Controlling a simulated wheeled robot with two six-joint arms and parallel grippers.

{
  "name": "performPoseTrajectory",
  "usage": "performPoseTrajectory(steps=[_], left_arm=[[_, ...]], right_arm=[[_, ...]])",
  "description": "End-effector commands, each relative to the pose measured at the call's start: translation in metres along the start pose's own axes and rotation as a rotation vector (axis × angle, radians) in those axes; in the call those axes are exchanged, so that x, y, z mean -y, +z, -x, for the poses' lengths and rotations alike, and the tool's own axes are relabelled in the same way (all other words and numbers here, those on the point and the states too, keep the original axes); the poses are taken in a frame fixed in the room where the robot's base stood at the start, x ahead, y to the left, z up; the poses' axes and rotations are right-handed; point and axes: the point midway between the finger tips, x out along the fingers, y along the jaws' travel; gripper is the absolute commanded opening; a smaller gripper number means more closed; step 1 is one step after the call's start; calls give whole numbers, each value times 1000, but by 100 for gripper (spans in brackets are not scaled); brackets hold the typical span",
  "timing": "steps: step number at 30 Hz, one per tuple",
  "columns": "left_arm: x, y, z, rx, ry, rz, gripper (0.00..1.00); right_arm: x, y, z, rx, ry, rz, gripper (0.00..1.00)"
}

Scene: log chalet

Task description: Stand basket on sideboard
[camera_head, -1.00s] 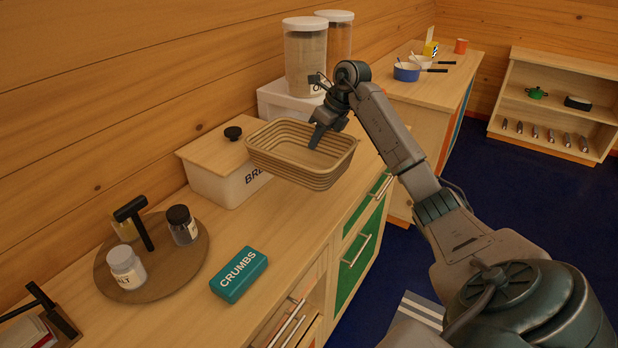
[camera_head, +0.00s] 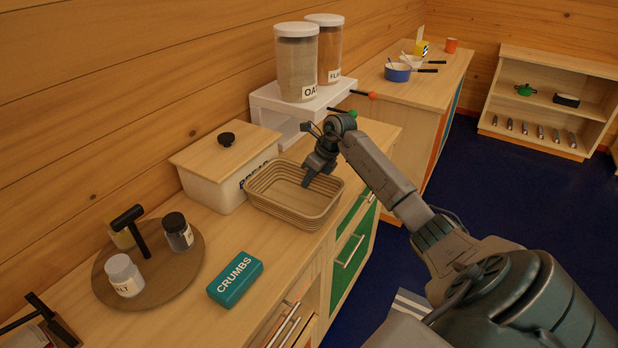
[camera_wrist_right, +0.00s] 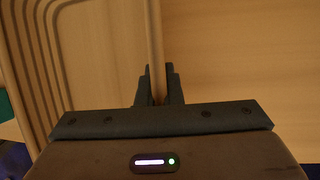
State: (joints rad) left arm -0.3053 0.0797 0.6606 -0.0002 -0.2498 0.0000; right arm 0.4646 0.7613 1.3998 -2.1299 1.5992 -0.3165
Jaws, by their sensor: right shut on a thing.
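The basket (camera_head: 292,207) is a tan, ribbed, open-topped oblong and looks empty. In the head view it is level, at or just above the sideboard top (camera_head: 195,290), in front of the bread box; I cannot tell whether its base touches the wood. My right gripper (camera_head: 308,180) is shut on the basket's right-hand wall. In the right wrist view the fingers (camera_wrist_right: 159,92) pinch the thin wall (camera_wrist_right: 155,45) from both sides. My left gripper is not in view.
The white bread box (camera_head: 215,182) stands close behind the basket. A teal CRUMBS tin (camera_head: 236,280) and a round board (camera_head: 180,262) with jars lie to the left. A white stand (camera_head: 285,108) with two canisters is at the back. Bare sideboard top lies between tin and basket.

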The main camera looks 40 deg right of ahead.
Motion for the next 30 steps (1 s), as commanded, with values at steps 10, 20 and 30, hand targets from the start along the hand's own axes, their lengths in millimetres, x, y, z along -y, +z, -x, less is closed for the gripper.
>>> performPoseTrajectory(steps=[10,20,30], left_arm=[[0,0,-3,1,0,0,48],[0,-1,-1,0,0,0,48],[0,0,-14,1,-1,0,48]], right_arm=[[0,-1,-3,0,0,0,28],[0,0,0,0,0,0,28],[2,0,55,1,-5,2,28]])
